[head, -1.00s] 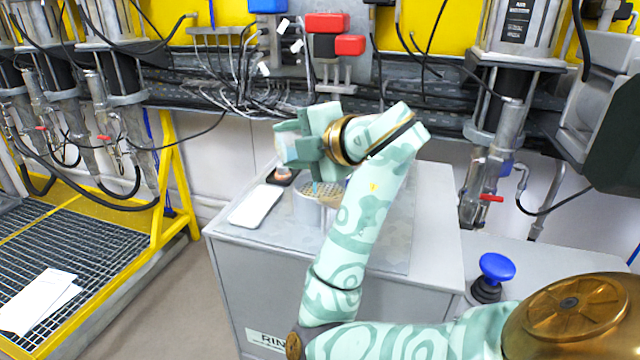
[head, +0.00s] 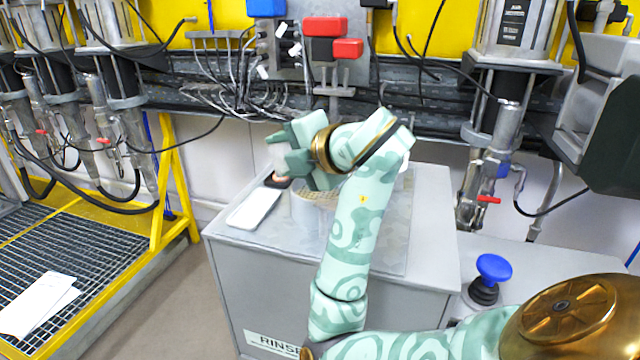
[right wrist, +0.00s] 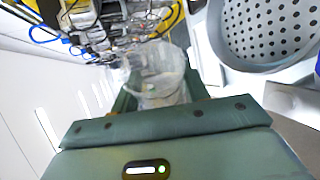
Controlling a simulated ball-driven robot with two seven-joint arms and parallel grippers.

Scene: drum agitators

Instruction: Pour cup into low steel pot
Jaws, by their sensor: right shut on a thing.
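My right gripper (head: 288,158) is shut on a clear cup (head: 277,154), held above the cabinet top in the head view. The cup (right wrist: 158,78) shows tilted between the green fingers in the right wrist view, see-through, with something pale low inside. The low steel pot (head: 303,209) stands on the cabinet just below my gripper, partly hidden by my forearm and hand. A grey perforated round surface (right wrist: 268,30), apparently of the pot, fills the upper right of the right wrist view, beside the cup. My left gripper is not in view.
The grey cabinet (head: 226,254) carries a white flat slab (head: 256,207) left of the pot and a small dark item (head: 277,181) behind it. A blue knob (head: 494,268) stands at right. Pipes and cables line the wall behind.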

